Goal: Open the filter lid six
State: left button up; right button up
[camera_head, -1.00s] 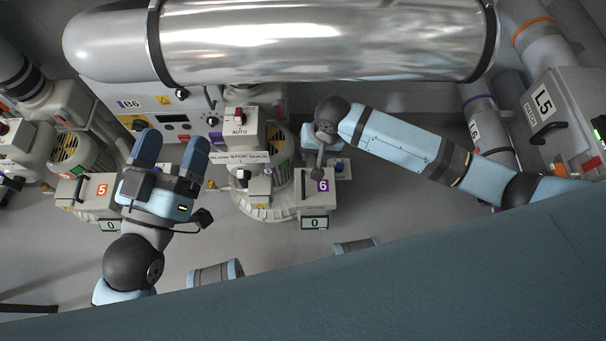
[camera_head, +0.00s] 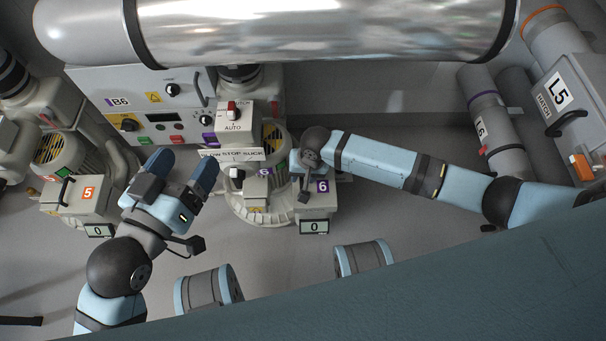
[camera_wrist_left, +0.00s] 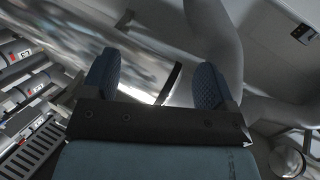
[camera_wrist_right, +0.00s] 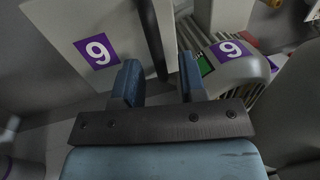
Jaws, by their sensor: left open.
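Filter lid six (camera_head: 318,203), pale with a purple 6 label, is on the blower box at the centre of the head view. In the right wrist view the lid's pale face (camera_wrist_right: 60,30) carries the label upside down. A dark handle bar (camera_wrist_right: 154,40) runs close to the gap between the fingers. My right gripper (camera_wrist_right: 160,88) is at this handle with its fingers apart; whether they touch the bar is unclear. In the head view its fingers are hidden below the wrist. My left gripper (camera_head: 183,167) is open and empty, left of unit six.
A large shiny duct (camera_head: 320,25) crosses the top. Control panel B6 (camera_head: 150,110) and the selector box (camera_head: 233,118) stand behind the blower. Box five (camera_head: 75,200) is at left. Pipe L6 (camera_head: 495,120) and hatch L5 (camera_head: 565,105) are at right. Grey floor lies in front.

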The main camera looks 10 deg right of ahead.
jog(key=shift+c, duration=0.2)
grip_shut()
jog(key=shift+r, duration=0.1)
